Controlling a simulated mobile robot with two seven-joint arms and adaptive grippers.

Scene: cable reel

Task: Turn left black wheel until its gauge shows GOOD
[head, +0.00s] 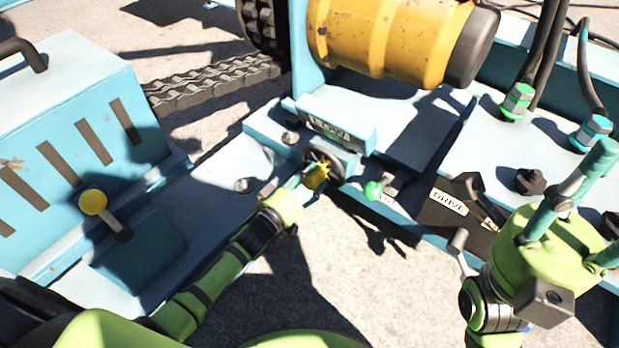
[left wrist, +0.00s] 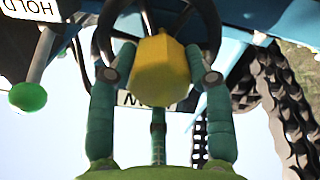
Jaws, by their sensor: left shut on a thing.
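The left black wheel (head: 338,168) with its yellow hub (left wrist: 160,75) sits on the front of the blue machine, below a label plate. My left gripper (head: 306,178) reaches it from the lower left. In the left wrist view its green fingers (left wrist: 160,77) stand on both sides of the yellow hub, and I am shut on the wheel at this hub. The gauge (head: 340,131) above the wheel shows a word that looks like LOW, small and hard to read. My right gripper (head: 607,205) is at the right, its fingers apart, one cut off by the picture edge.
A green-knobbed lever (head: 373,190) is close right of the wheel. A dark DRIVE box (head: 455,205) stands farther right. A yellow motor (head: 390,38) and chain (head: 215,85) lie behind. A blue cabinet with a yellow-knobbed lever (head: 93,202) stands left.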

